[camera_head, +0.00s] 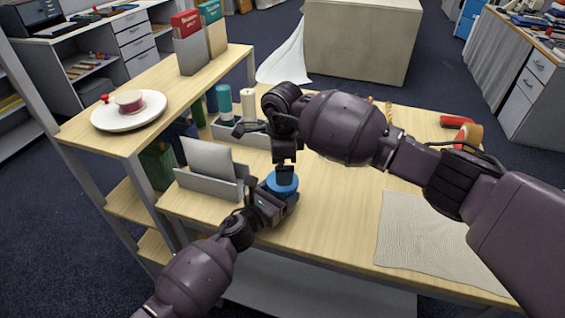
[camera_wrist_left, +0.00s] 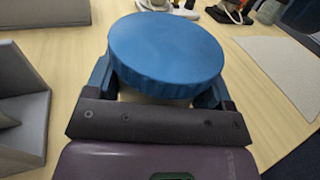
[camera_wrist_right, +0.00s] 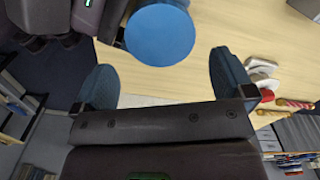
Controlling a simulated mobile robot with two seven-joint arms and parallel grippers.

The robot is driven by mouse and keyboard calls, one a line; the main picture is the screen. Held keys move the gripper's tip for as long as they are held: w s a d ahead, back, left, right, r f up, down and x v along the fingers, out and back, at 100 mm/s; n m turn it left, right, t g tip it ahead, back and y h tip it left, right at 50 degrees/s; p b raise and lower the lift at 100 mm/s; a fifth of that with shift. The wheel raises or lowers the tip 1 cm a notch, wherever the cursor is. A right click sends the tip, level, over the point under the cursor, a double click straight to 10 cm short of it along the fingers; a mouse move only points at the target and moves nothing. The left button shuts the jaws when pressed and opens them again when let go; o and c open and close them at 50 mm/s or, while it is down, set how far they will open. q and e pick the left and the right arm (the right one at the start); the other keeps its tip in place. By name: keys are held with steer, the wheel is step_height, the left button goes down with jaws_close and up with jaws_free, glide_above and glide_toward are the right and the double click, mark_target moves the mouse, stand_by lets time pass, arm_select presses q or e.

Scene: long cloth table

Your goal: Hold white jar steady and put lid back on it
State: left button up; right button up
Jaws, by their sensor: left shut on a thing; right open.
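The white jar (camera_wrist_left: 155,97) stands on the table with a blue lid (camera_head: 283,182) on top of it. The lid also shows from close by in the left wrist view (camera_wrist_left: 166,55), and its far edge looks level. My left gripper (camera_head: 276,200) is shut around the jar below the lid, with one finger on each side. Most of the jar is hidden by the lid and the gripper. My right gripper (camera_head: 285,172) is over the lid in the head view. In the right wrist view the lid (camera_wrist_right: 160,35) lies beyond its two open fingers (camera_wrist_right: 165,85), with nothing between them.
A grey file holder (camera_head: 212,184) with papers stands left of the jar. A grey bin (camera_head: 240,132) with bottles is behind it. A raised shelf (camera_head: 160,95) borders the left. A pale cloth (camera_head: 425,235) lies at the right, and a tape roll (camera_head: 470,135) behind it.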

step_height(320, 180, up, 12)
stand_by(0.5)
arm_select(q)
steer(key=o, duration=1.7)
arm_select(e)
steer(key=shift+f, duration=0.1)
arm_select(q)
steer(key=shift+a, duration=0.1)
steer(key=v, duration=1)
steer(key=shift+s+a, duration=0.2)
steer(key=shift+s, duration=0.1)
